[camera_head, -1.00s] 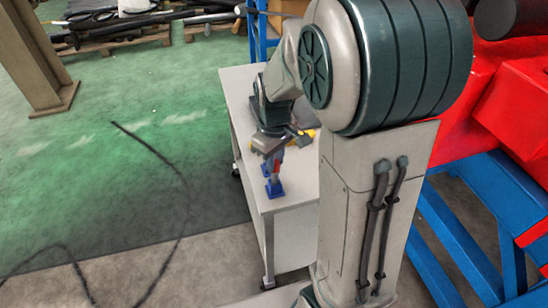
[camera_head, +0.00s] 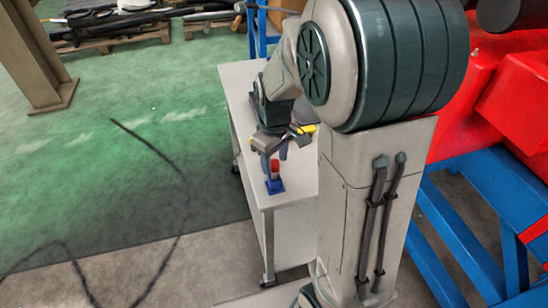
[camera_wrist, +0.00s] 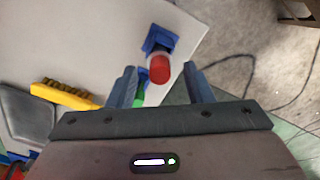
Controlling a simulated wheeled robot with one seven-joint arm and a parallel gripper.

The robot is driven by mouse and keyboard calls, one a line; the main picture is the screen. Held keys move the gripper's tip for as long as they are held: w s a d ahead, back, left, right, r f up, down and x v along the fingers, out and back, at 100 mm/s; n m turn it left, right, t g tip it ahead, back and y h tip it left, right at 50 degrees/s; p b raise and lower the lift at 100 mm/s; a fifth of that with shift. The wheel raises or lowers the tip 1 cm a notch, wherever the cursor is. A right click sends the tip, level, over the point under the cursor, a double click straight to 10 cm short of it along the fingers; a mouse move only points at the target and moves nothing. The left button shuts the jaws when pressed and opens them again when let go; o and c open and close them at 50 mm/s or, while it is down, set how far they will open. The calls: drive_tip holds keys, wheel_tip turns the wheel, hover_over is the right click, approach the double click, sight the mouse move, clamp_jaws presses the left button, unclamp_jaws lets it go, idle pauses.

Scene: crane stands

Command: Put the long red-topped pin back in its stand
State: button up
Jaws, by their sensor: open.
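The long pin with its red top (camera_head: 275,165) stands upright in a blue stand (camera_head: 275,186) near the front edge of a pale cart top. In the wrist view the red top (camera_wrist: 159,70) shows with a short piece of grey shaft running to the blue stand (camera_wrist: 157,38); the pin's lower end is hidden in the stand. My gripper (camera_head: 275,155) is open and empty, just above the pin. In the wrist view its fingers appear on either side of the red top, with gaps on both sides.
A yellow brush (camera_wrist: 65,95) and a dark grey tray (camera_wrist: 25,112) lie on the cart top to the left in the wrist view. The cart top (camera_head: 240,85) ends close beside the stand, with open floor (camera_head: 110,190) beyond. A red machine on blue framing (camera_head: 470,210) stands at right.

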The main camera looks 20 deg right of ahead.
drive_tip(key=shift+r+p, duration=1.9)
drive_tip(key=shift+r, duration=0.65)
wheel_tip(320, 180, up, 14)
drive_tip(key=s+f+m+t, duration=0.1)
drive_tip(key=s+f+m, duration=0.2)
drive_tip(key=s, duration=0.4)
drive_tip(key=s+f+m+t, duration=0.1)
drive_tip(key=s+f+m, duration=0.2)
drive_tip(key=s, duration=0.4)
drive_tip(key=shift+a+f+t, duration=0.15)
drive_tip(key=shift+t, duration=0.25)
drive_tip(key=shift+c, duration=0.3)
